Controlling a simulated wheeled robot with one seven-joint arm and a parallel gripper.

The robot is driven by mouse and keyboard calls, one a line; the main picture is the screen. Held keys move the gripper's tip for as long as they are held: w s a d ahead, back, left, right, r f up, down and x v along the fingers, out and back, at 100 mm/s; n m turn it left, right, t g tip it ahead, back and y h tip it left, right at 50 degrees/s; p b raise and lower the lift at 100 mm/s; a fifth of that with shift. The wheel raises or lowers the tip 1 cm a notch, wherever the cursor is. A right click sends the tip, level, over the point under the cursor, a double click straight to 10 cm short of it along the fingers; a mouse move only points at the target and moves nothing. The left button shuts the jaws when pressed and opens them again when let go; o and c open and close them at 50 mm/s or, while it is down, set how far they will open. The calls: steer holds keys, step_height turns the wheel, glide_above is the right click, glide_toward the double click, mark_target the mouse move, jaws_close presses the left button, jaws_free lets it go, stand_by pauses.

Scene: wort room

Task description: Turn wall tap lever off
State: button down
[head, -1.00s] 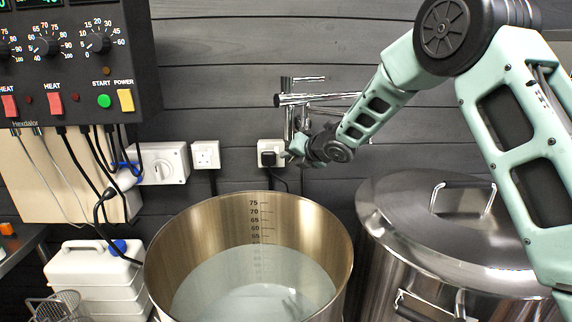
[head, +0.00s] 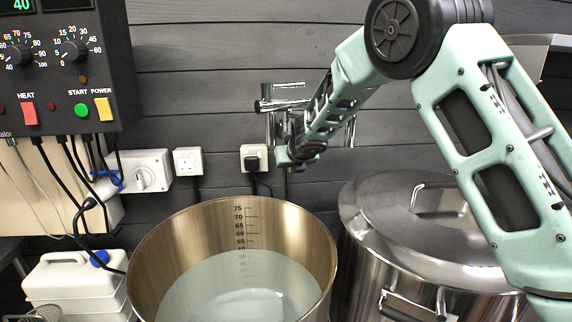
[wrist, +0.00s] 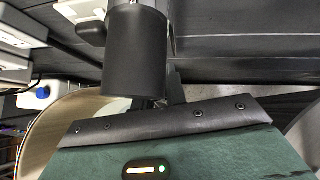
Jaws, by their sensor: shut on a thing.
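The chrome wall tap (head: 268,105) is fixed to the dark plank wall above the kettle, with a short bar at its top and pipes hanging down. My gripper (head: 285,148) is at the tap's lower front, shut on the tap lever. The lever is mostly hidden by my gripper and wrist, so its exact angle cannot be told. In the wrist view a black cylinder (wrist: 136,52) fills the upper middle, before the wall.
The open steel kettle (head: 150,240) holds clear liquid below the tap. A lidded steel vessel (head: 375,215) stands right of it. Sockets (head: 188,160) and a control panel (head: 100,60) with hanging cables are on the left. White containers (head: 65,285) stand lower left.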

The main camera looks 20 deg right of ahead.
steer(key=shift+d+f, duration=0.1)
steer(key=shift+d, duration=0.05)
steer(key=c, duration=1.4)
jaws_free()
steer(key=shift+c, duration=0.2)
steer(key=v, duration=0.7)
steer(key=shift+s+r, duration=0.2)
